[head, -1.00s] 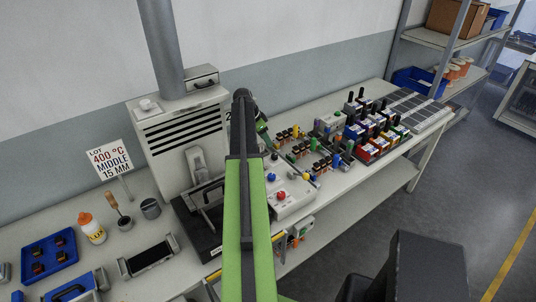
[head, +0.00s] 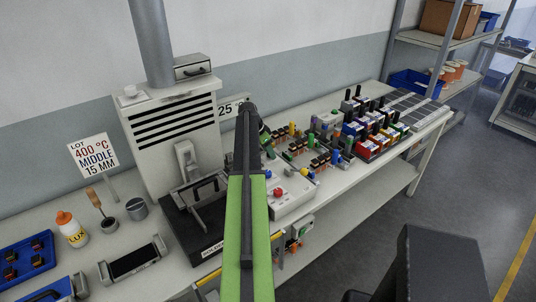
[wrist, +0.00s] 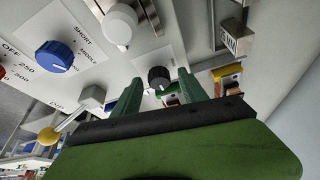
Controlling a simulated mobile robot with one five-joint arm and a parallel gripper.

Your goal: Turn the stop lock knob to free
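A black knob (wrist: 158,77) on a pale panel shows in the wrist view, between and beyond my fingertips. I take it for the stop lock knob, but its label and setting are too small to read. My gripper (wrist: 160,86) is open, with a green finger on either side of the knob's line; I cannot tell whether they touch it. In the head view the pale control box (head: 292,204) sits on the bench, partly behind my arm. The black knob is not discernible there. The gripper is mostly hidden by my arm.
A blue knob (wrist: 54,56), a white round knob (wrist: 120,23) and a yellow-tipped lever (wrist: 48,136) are close by on the panel. A red button (head: 278,192) shows on the box. The oven (head: 172,135) stands left, and connectors crowd the bench to the right.

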